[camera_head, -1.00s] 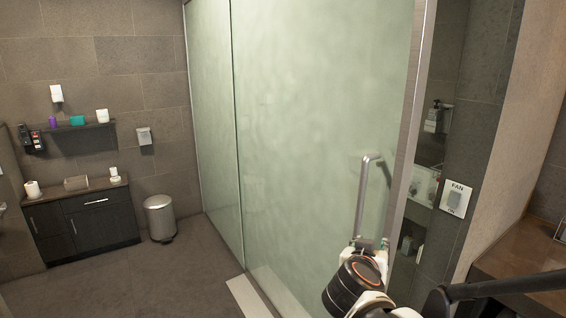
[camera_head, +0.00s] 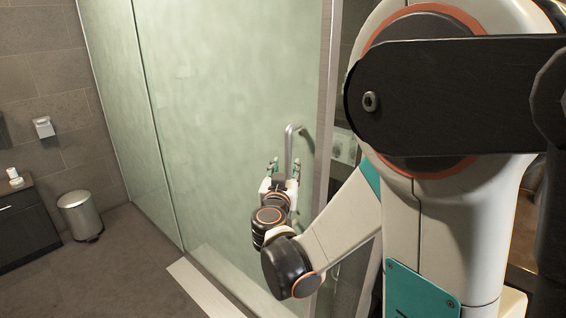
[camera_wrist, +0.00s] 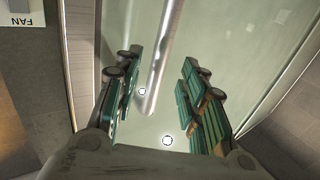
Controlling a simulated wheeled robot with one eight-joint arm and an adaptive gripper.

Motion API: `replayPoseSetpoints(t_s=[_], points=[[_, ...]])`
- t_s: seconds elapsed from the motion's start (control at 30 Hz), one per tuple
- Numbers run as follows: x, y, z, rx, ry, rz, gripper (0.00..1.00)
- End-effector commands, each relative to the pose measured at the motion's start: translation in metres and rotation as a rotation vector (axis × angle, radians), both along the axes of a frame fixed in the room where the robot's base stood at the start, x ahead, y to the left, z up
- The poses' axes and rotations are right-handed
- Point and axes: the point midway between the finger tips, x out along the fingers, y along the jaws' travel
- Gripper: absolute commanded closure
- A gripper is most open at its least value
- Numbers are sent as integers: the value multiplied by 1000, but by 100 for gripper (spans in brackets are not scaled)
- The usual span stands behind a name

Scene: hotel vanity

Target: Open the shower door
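The shower door (camera_head: 220,100) is a tall pale green frosted glass panel, and it looks closed. Its metal bar handle (camera_head: 289,145) is near the right edge, its lower part hidden behind my gripper in the head view. My gripper (camera_head: 285,166) is open in front of the handle's lower part. In the wrist view, the handle (camera_wrist: 166,55) runs lengthwise between the spread green-padded fingers of my gripper (camera_wrist: 158,78). Gaps show on both sides of the bar. I cannot tell how deep the bar sits between the fingers.
A metal bin (camera_head: 80,215) and a dark cabinet (camera_head: 25,228) stand at the left. Grey floor (camera_head: 120,270) is clear between them and the door. A FAN switch plate (camera_wrist: 22,12) is on the wall beside the door frame.

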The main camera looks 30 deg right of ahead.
Motion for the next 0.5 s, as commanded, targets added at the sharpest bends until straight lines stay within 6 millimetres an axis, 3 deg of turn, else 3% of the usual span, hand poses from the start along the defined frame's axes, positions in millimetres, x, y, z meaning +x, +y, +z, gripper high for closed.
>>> replayPoseSetpoints(t_s=[0.2, 0.5], points=[[31, -24, -1, 0, 0, -2, 62], [50, -37, 0, 0, 0, 0, 62]])
